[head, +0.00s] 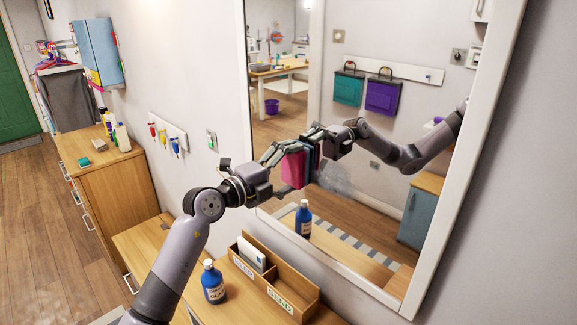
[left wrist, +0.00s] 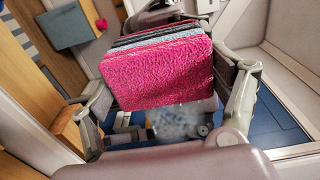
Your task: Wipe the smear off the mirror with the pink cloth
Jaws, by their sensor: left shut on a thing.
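My left gripper (head: 287,172) is shut on the pink cloth (head: 294,167), held close in front of the mirror (head: 410,190). In the left wrist view the cloth (left wrist: 158,75) is a thick pink pad between the fingers, with grey and dark layers behind it. I cannot tell whether it touches the glass. The smear (head: 334,176) is a pale, cloudy patch on the mirror, just right of the cloth; it also shows in the left wrist view (left wrist: 178,122), below the cloth. My right gripper is not in view.
A blue bottle (head: 213,282) and a wooden letter tray (head: 276,283) stand on the bench below my left arm. A wooden drawer cabinet (head: 112,180) with bottles is at the left. The mirror has a raised white frame (head: 467,165). It reflects my arm and the room.

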